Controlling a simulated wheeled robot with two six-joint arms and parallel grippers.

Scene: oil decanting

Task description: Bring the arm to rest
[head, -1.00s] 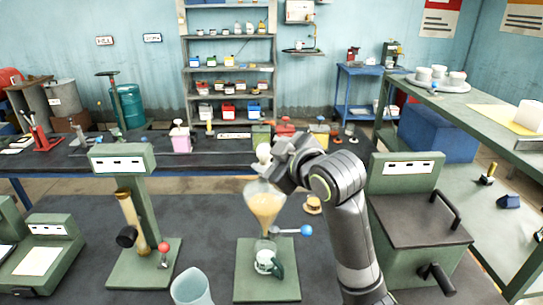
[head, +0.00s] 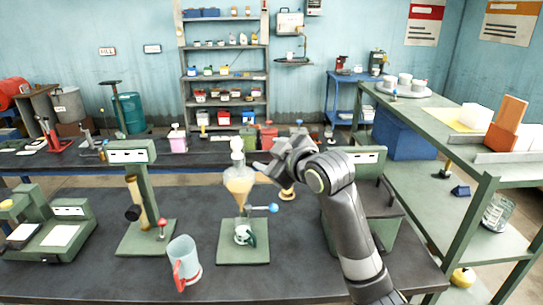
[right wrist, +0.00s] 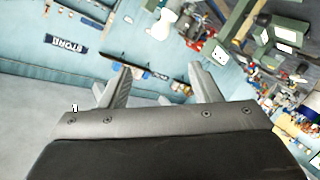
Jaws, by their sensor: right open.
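A glass funnel (head: 239,188) with tan liquid and a pale stopper (head: 237,145) stands upright over a green base (head: 243,256) on the dark table. A blue-knobbed tap (head: 272,208) sticks out to its right. A small glass vessel (head: 243,235) with a dark green handle stands below it. My right gripper (head: 262,167) is just right of the funnel's upper part, jaws toward it; whether they touch cannot be told. In the right wrist view its two fingers (right wrist: 160,88) are apart with nothing between them. My left gripper is not in view.
A clear jug (head: 184,258) with a red handle stands at front left of the base. A green stand (head: 134,205) with an amber tube is further left. A green box machine (head: 368,160) stands behind my right arm. A shelved bench (head: 440,130) is on the right.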

